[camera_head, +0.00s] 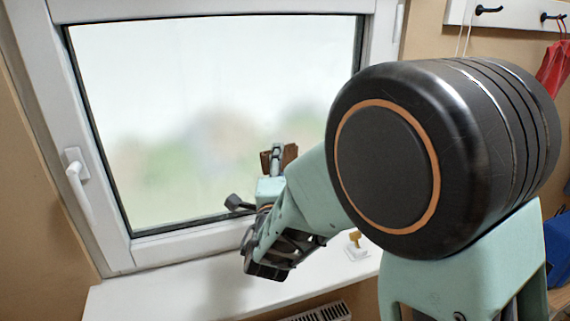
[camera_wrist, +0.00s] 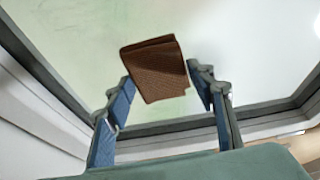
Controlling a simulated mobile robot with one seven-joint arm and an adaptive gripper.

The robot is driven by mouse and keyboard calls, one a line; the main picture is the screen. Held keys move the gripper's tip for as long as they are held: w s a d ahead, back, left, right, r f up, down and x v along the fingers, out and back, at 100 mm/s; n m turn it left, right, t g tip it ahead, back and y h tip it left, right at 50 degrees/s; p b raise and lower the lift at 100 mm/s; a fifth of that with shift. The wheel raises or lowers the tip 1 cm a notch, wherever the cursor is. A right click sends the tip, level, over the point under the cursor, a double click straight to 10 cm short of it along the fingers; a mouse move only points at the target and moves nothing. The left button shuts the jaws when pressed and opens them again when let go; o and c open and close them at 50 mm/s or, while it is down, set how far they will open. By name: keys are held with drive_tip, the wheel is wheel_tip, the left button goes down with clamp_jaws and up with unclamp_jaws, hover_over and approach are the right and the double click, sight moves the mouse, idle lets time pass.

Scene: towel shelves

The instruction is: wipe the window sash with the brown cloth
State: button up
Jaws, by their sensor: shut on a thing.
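The brown cloth (camera_wrist: 157,72) is a folded, flat piece between the fingertips of my gripper (camera_wrist: 163,84) in the wrist view. My gripper is shut on it. In the head view the cloth (camera_head: 290,153) shows in small part at the tip of my gripper (camera_head: 277,155), in front of the lower right glass. The white window sash (camera_head: 175,241) frames the pane, with a dark seal along its inner edge; its lower right part is hidden behind my arm. In the wrist view the sash (camera_wrist: 40,95) runs down the left side. I cannot tell whether the cloth touches the window.
A white handle (camera_head: 77,182) sticks out from the sash's left side. The white sill (camera_head: 150,297) below holds a small yellow item (camera_head: 355,239) on a white base. A hook rail (camera_head: 465,12) with a red item (camera_head: 554,66) is at upper right. The sill's left part is clear.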

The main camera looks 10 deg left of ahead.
sight(297, 148)
drive_tip(key=shift+s+a+f, duration=0.1)
drive_tip(key=shift+s+a, duration=0.4)
drive_tip(key=shift+a, duration=0.25)
drive_tip(key=shift+s+a, duration=0.5)
drive_tip(key=shift+a, duration=0.25)
drive_tip(key=shift+s+a+p, duration=0.2)
drive_tip(key=shift+s+a, duration=0.2)
drive_tip(key=shift+a, duration=0.35)
drive_tip(key=shift+s+a+p, duration=0.2)
drive_tip(key=shift+s+a, duration=0.15)
drive_tip(key=shift+a, duration=0.35)
drive_tip(key=shift+r+p, duration=1.35)
drive_tip(key=shift+r, duration=0.4)
drive_tip(key=shift+w+d+f+b, duration=0.1)
drive_tip(key=shift+w+d+b, duration=0.15)
drive_tip(key=shift+w+d, duration=1)
drive_tip(key=shift+w+d+r+b, duration=0.1)
drive_tip(key=shift+w+d+b, duration=0.4)
drive_tip(key=shift+d, duration=1.35)
drive_tip(key=shift+w+d+f+b, duration=0.1)
drive_tip(key=shift+w+d, duration=1.05)
drive_tip(key=shift+d, duration=0.4)
drive_tip(key=shift+s, duration=0.1)
drive_tip(key=shift+s+d+f, duration=0.15)
drive_tip(key=shift+s+d, duration=0.45)
drive_tip(key=shift+s, duration=0.3)
drive_tip(key=shift+s+d, duration=0.4)
drive_tip(key=shift+s, duration=0.4)
drive_tip(key=shift+s+d, duration=0.45)
drive_tip(key=shift+s, duration=0.3)
